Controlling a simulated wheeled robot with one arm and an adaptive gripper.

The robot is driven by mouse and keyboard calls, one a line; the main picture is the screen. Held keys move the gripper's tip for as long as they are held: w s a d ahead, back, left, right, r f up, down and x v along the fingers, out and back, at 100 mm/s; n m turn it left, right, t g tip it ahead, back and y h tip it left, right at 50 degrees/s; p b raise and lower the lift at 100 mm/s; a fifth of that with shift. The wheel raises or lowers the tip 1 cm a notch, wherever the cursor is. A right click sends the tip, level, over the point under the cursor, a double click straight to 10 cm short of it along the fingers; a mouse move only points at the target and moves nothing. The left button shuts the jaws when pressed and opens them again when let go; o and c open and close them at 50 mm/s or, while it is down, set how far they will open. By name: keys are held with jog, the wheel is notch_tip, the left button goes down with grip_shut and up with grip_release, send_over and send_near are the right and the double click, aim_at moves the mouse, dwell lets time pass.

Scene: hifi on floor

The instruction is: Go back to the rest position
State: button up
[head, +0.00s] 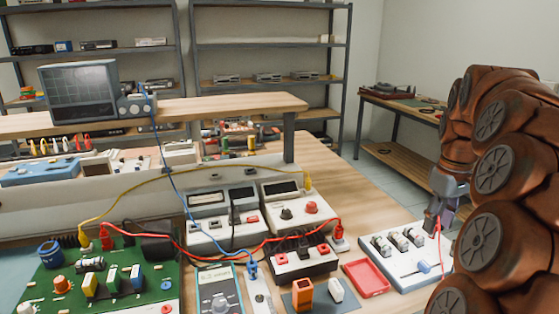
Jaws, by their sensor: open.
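My gripper (437,222) is at the right of the head view, pointing down at the right end of a white board (400,278). It is open; its fingers are small and partly dark in this view. A thin red piece shows close beside the fingertips, and I cannot tell whether it touches them. My brown arm fills the right edge and hides part of the bench there.
The wooden bench carries a green circuit board (55,275), a multimeter (217,290), a red tray (366,278) and bench instruments (220,215). Red, yellow and blue leads arch over them. An oscilloscope (80,92) stands on the raised shelf. Bare wood (345,190) lies left of my gripper.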

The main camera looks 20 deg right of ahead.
jog(key=shift+a, duration=0.15)
jog(key=s+a+f+n+g, duration=0.1)
jog(key=a+f, duration=0.1)
jog(key=a, duration=0.8)
jog(key=s+a+f, duration=0.1)
jog(key=a+f, duration=0.1)
jog(key=a, duration=0.8)
jog(key=s+a+f+g, duration=0.1)
jog(key=s+a+f, duration=0.45)
jog(key=s, duration=0.25)
jog(key=s+a+f+g, duration=0.1)
jog(key=s+a+f, duration=0.4)
jog(key=s+a, duration=0.3)
notch_tip(320, 180, up, 15)
jog(key=t+p, duration=0.1)
jog(key=p, duration=1.2)
jog(key=shift+d+f+m, duration=0.2)
jog(key=shift+d+m, duration=0.15)
jog(key=shift+m, duration=0.05)
